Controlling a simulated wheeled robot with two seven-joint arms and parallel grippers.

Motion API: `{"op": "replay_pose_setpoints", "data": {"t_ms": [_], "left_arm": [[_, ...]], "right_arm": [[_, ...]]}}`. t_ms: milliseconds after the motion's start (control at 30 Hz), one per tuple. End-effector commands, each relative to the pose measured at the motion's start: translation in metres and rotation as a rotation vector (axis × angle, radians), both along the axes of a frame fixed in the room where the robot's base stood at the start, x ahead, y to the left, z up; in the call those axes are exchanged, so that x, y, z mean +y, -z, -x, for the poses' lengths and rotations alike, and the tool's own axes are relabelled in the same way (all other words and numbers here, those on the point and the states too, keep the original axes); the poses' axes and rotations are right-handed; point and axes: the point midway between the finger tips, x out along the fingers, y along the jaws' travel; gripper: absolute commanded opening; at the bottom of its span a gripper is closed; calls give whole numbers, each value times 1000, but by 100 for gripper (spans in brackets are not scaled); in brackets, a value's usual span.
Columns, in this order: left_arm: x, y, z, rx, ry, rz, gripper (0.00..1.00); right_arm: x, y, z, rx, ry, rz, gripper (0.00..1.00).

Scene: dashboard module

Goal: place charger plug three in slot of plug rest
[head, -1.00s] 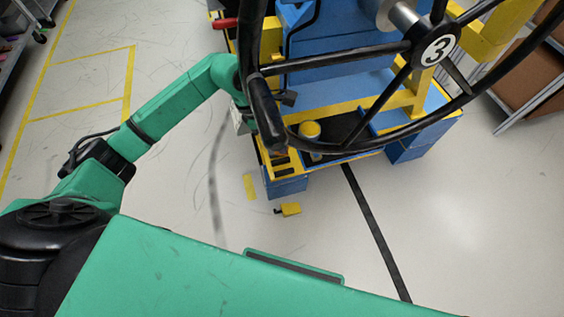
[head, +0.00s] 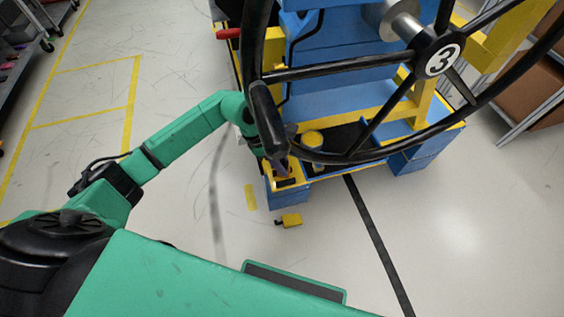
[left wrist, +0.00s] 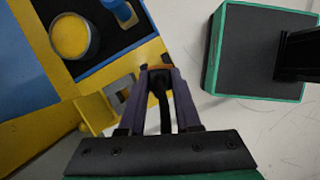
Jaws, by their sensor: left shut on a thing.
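The plug rest, a yellow block with dark slots (head: 286,182), sits on the front left corner of the blue and yellow module. In the left wrist view its slotted part (left wrist: 118,92) is just left of my fingers. My left gripper (head: 283,162) is low behind the wheel rim, right at the rest. In the left wrist view my left gripper (left wrist: 160,80) is shut on a dark plug with an orange-brown end (left wrist: 160,68). The fingers hide most of the plug. I cannot tell whether it touches the slot. My right gripper is not in view.
The black steering wheel (head: 390,155), marked 3, hangs over the rest and partly covers my left arm. A round yellow knob (head: 313,138) stands right of the rest. Floor to the left is open.

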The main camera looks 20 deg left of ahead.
Motion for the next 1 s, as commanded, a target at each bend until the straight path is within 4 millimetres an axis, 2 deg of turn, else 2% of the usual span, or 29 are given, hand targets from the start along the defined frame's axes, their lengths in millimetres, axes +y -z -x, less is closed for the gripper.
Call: {"op": "replay_pose_setpoints", "data": {"t_ms": [200,233,267,300,567,667,767,867,1000], "left_arm": [[0,3,0,0,0,0,0],[0,3,0,0,0,0,43],[0,3,0,0,0,0,55],[0,3,0,0,0,0,62],[0,2,0,0,0,0,62],[0,-4,0,0,0,1,62],[0,-19,0,0,0,2,62],[13,-39,1,-5,0,-4,62],[29,-78,4,-6,-1,-3,62]], "right_arm": [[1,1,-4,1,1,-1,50],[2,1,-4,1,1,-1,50],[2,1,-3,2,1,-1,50],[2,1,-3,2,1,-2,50],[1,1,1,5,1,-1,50],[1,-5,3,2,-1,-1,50],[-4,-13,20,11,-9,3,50],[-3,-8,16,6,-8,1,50],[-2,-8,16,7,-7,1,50]]}}
